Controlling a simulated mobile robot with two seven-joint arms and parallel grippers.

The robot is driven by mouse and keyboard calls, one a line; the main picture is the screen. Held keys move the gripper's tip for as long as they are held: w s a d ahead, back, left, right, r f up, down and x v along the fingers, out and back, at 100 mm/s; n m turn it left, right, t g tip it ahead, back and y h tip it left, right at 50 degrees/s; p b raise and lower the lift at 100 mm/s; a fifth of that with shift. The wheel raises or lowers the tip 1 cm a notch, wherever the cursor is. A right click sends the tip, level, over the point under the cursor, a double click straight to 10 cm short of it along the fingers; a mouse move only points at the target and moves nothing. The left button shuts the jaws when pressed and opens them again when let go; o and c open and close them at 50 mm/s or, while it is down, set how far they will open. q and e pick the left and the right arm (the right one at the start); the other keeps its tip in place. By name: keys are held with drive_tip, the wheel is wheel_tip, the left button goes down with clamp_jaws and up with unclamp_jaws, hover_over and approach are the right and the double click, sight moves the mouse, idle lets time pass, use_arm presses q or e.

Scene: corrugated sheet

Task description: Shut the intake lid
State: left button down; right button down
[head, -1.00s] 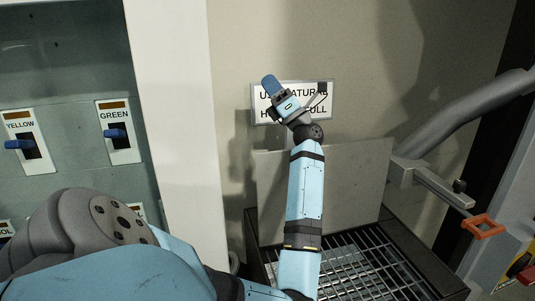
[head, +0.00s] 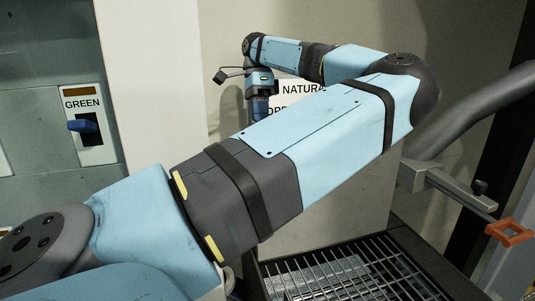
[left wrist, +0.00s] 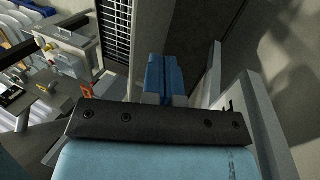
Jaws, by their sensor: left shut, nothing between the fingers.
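The intake lid (head: 350,215) is a plain grey panel standing upright at the back of the barred intake grille (head: 330,285). My left arm crosses in front and hides much of the lid. My left gripper (head: 260,108) is up by the wall sign, its blue fingers pointing down, shut and empty. In the left wrist view, the shut blue fingers (left wrist: 162,75) point past a grey panel that looks like the lid (left wrist: 150,30), with the slatted grille (left wrist: 115,25) to its left. I cannot tell whether they touch it. My right gripper is not in view.
A white sign (head: 290,92), partly covered, hangs on the wall. A white post (head: 155,80) and a GREEN switch panel (head: 90,125) are at left. A thick grey pipe (head: 475,120) and an orange square handle (head: 510,232) are at right.

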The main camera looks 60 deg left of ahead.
use_arm(q)
drive_tip(key=w+d+x, duration=0.1)
drive_tip(key=x, duration=0.8)
drive_tip(key=shift+d+t+h, duration=0.3)
drive_tip(key=shift+f, duration=0.1)
